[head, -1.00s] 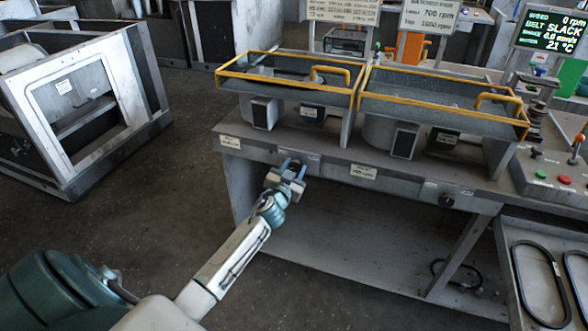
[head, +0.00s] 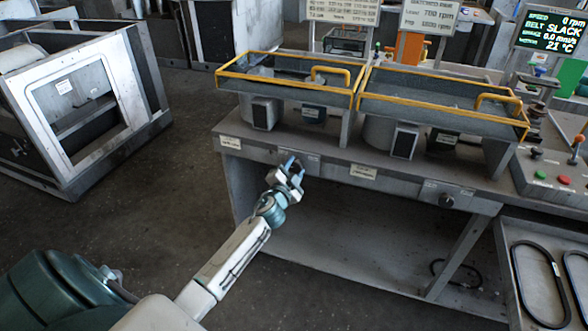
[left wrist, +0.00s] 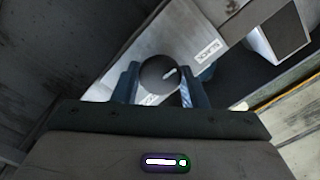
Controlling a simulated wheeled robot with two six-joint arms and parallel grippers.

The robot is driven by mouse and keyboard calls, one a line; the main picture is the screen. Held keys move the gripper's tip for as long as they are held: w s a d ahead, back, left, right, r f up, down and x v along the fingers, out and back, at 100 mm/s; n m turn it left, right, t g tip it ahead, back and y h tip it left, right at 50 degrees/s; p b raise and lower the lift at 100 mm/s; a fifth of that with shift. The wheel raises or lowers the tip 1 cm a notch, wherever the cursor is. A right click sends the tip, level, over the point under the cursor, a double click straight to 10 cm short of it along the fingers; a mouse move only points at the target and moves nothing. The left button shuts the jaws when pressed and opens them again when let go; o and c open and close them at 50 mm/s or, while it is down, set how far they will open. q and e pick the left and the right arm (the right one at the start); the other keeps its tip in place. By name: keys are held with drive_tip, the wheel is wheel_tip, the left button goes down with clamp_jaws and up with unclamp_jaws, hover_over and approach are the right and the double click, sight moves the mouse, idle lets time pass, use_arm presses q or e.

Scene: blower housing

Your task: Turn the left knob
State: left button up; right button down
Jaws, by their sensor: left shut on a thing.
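The left knob (left wrist: 158,73) is dark and round with a pale pointer mark, on the light front panel. In the left wrist view it sits between the two fingers of my left gripper (left wrist: 158,86), which is shut on it. In the head view my left gripper (head: 292,168) is at the table's front panel, with its wrist rolled, and it hides the left knob. My right gripper is out of view.
A second dark knob (head: 446,201) is on the same front panel to the right. Two yellow-railed guards (head: 290,85) (head: 440,103) stand on the table (head: 330,157) above. The left machine frame (head: 85,105) stands apart. Floor in front is clear.

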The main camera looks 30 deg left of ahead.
use_arm(q)
drive_tip(key=shift+m, duration=0.3)
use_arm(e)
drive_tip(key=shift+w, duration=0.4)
use_arm(q)
drive_tip(key=o, duration=1)
drive_tip(key=shift+c, duration=0.2)
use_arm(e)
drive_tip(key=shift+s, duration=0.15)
use_arm(q)
drive_tip(key=shift+s, duration=0.2)
drive_tip(key=b+v, duration=0.2)
drive_tip(key=v, duration=0.8)
drive_tip(key=shift+s+d, duration=0.15)
drive_tip(key=shift+d, duration=0.05)
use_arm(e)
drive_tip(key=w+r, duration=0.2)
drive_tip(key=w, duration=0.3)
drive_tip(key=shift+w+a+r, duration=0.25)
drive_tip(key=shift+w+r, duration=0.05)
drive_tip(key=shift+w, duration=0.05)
